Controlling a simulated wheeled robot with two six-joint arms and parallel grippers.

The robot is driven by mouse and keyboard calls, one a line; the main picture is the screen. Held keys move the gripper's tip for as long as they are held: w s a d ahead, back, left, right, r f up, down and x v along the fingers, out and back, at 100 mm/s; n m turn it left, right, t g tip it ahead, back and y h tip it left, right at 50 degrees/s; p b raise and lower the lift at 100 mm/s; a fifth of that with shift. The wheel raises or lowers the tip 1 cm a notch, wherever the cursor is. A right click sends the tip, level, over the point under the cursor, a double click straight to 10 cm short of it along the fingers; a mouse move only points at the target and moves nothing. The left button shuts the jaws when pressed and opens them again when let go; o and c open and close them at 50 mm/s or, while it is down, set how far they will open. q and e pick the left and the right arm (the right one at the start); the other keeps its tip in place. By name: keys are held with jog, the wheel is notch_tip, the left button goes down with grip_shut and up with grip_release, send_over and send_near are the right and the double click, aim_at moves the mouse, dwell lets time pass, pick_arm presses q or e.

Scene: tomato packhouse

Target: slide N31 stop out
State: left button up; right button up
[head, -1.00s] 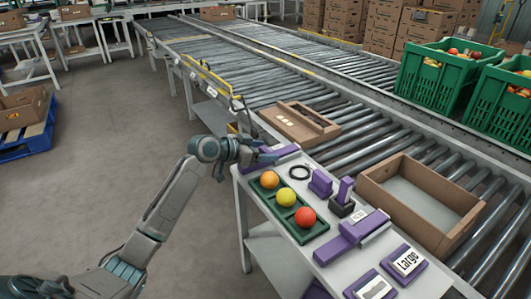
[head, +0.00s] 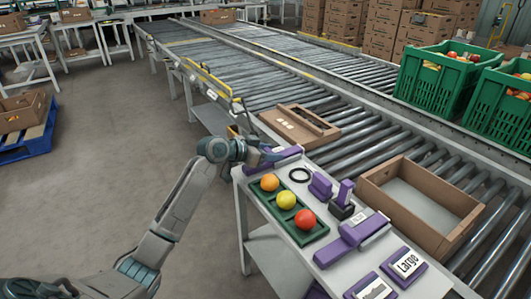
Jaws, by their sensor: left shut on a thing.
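A purple slide stop (head: 284,156) lies at the far left end of the white bench, beside the roller conveyor. My left gripper (head: 264,156) is at its left part and shut on it; my own wrist hides part of the hold. No N31 marking can be read on it. A second purple slide piece (head: 352,236) lies farther along the bench, with a small white label (head: 359,217) beside it that is too small to read. My right gripper is not in view.
An open carton (head: 420,216) and a brown tray (head: 299,125) stand on the rollers.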

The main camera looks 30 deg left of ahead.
aim_at(299, 147)
pick_arm(q)
jog(key=w+d, duration=0.2)
jog(key=w, duration=0.1)
jog(key=w+d, duration=0.2)
jog(key=w, duration=0.1)
jog(key=w+d, duration=0.2)
jog(key=w, duration=0.2)
jog(key=shift+p, duration=0.3)
jog(key=o, duration=1.4)
jog(key=shift+a, duration=0.1)
jog(key=p+v, duration=0.2)
jog(key=v, duration=0.8)
jog(key=shift+s+a+r, duration=0.2)
jog(key=shift+s+r, duration=0.05)
jog(key=shift+s, duration=0.05)
